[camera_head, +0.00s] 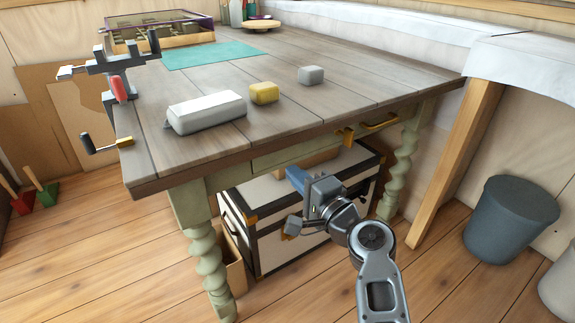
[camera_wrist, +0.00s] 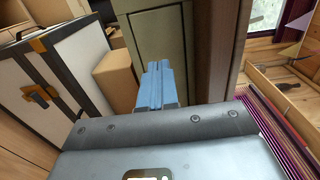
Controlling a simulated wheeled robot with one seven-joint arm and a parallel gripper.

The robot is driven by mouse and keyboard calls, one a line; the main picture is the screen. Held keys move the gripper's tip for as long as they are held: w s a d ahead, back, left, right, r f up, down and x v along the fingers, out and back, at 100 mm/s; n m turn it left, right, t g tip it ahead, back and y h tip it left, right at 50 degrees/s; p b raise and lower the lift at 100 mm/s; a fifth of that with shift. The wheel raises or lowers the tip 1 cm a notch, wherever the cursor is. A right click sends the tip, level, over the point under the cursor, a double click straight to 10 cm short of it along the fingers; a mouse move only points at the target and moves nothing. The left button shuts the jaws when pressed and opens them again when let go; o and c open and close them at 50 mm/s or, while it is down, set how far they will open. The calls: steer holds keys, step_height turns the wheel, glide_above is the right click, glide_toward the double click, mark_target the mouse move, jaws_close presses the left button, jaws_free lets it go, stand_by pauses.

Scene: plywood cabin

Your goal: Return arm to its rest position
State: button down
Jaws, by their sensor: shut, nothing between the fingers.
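My arm reaches up from the lower right of the head view. My gripper (camera_head: 296,180) is in front of the table's front edge, below the tabletop and in front of the chest under it. Its blue fingers also show in the wrist view (camera_wrist: 161,84), side by side and closed together with nothing between them. In the head view the fingers point up and left towards the table's underside. The wooden table (camera_head: 330,110) stands behind and above the gripper. I cannot tell the exact gap between them.
A white block (camera_head: 207,112), a yellow block (camera_head: 264,93) and a grey block (camera_head: 311,75) lie on the tabletop. A white chest (camera_head: 282,240) with dark edges stands under the table. A grey bucket (camera_head: 510,220) stands at right. Floor in front is clear.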

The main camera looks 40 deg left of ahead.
steer(key=p+v, duration=0.1)
steer(key=v, duration=0.6)
